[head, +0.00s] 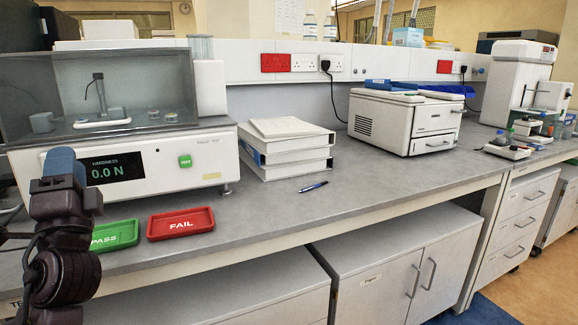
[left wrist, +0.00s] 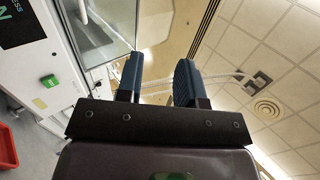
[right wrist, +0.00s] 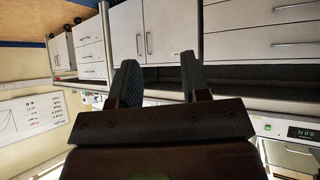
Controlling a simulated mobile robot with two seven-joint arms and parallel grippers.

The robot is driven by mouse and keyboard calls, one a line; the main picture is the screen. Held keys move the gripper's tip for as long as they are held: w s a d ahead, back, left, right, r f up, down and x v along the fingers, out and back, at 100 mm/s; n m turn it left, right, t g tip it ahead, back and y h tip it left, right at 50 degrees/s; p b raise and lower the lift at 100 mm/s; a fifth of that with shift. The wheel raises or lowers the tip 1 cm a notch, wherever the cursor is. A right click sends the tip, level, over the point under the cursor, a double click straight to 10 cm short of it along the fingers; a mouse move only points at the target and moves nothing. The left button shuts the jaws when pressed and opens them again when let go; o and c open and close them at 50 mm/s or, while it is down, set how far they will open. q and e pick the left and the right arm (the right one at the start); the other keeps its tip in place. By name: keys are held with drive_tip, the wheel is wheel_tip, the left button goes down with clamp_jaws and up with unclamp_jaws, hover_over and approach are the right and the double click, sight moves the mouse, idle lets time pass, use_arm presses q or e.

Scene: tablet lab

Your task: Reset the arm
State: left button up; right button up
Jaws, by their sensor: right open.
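My left arm comes in at the left of the head view, with its blue-tipped gripper (head: 63,165) raised in front of the hardness tester (head: 150,160). In the left wrist view the left gripper (left wrist: 158,80) has its two fingers apart with nothing between them. The tester's green button also shows in that view. My right gripper (right wrist: 158,80) shows only in the right wrist view, open and empty, with cabinets and drawers beyond it. The right arm is not in the head view.
A green PASS tray (head: 114,236) and a red FAIL tray (head: 180,223) lie near the bench's front edge. Stacked white binders (head: 286,148), a pen (head: 313,187) and a white instrument (head: 403,122) stand or lie further right. The bench front between them is clear.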

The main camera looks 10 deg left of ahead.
use_arm(q)
drive_tip(key=s+d+f+n+g+h+p, duration=0.1)
drive_tip(key=s+d+f+g+h+p, duration=0.3)
drive_tip(key=f, duration=0.8)
drive_tip(key=s+f+n+g+h+p, duration=0.15)
drive_tip(key=f+h, duration=0.45)
drive_tip(key=f, duration=0.6)
drive_tip(key=s+d+f+n+g+h+p, duration=0.2)
drive_tip(key=s+d+f+n+g, duration=0.1)
drive_tip(key=s+f, duration=0.5)
drive_tip(key=s+d+f+n+g+h+p, duration=0.2)
drive_tip(key=s+d+f+n, duration=0.3)
drive_tip(key=s+f, duration=0.4)
drive_tip(key=s+g, duration=0.1)
drive_tip(key=s, duration=0.4)
drive_tip(key=shift+s+f, duration=0.15)
drive_tip(key=shift+f, duration=0.05)
use_arm(e)
wheel_tip(320, 180, up, 9)
drive_tip(key=t, duration=0.1)
drive_tip(key=shift+w+m, duration=0.25)
drive_tip(key=shift+m, duration=0.05)
use_arm(q)
drive_tip(key=shift+d, duration=0.1)
use_arm(e)
drive_tip(key=shift+w+r, duration=0.2)
drive_tip(key=shift+w, duration=0.15)
drive_tip(key=shift+a, duration=0.15)
drive_tip(key=shift+s+f, duration=0.15)
drive_tip(key=shift+s, duration=0.15)
